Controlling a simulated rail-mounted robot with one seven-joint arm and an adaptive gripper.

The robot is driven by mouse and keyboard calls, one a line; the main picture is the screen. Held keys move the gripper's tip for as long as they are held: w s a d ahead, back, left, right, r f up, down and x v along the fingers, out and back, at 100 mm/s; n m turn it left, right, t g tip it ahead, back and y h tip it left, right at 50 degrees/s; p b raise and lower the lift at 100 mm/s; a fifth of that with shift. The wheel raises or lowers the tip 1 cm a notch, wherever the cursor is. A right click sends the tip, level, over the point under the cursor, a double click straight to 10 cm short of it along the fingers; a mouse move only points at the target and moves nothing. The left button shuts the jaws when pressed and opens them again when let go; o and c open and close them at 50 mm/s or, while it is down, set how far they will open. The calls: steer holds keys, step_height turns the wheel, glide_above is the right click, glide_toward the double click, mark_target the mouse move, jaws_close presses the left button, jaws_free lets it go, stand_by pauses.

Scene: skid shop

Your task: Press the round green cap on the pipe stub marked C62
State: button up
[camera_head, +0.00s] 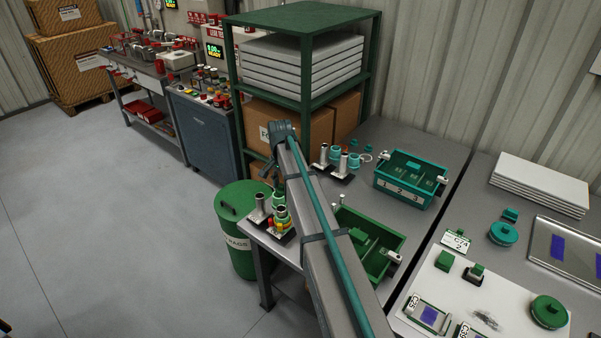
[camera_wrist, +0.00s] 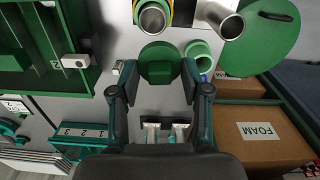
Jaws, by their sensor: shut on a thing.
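In the wrist view my gripper (camera_wrist: 155,82) is shut on a round green cap (camera_wrist: 158,64) with a raised block on its face. The cap is close to the teal-green one; contact cannot be told. No C62 mark can be read, so I cannot tell which stub bears it.
A green tray (camera_head: 398,244) lies right of my arm, and a teal tray marked 1, 2, 3 (camera_head: 407,197) behind it. More stubs (camera_head: 342,177) stand at the back. A green drum (camera_head: 240,265) stands beside the bench.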

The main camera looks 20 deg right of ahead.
mark_target(281, 193)
steer(key=shift+s+a+r, duration=0.3)
steer(key=shift+s+a, duration=0.4)
steer(key=shift+s, duration=0.25)
steer(key=shift+s+f+m, duration=0.15)
steer(key=shift+s+m, duration=0.1)
steer(key=shift+m, duration=0.05)
steer(key=shift+w+d+f, duration=0.1)
steer(key=shift+f, duration=0.1)
steer(key=shift+f+b, duration=1.35)
steer(key=shift+f, duration=0.45)
steer(key=shift+f+b, duration=0.3)
steer(key=shift+f, duration=0.65)
steer(key=shift+f, duration=0.7)
steer(key=o, duration=1.2)
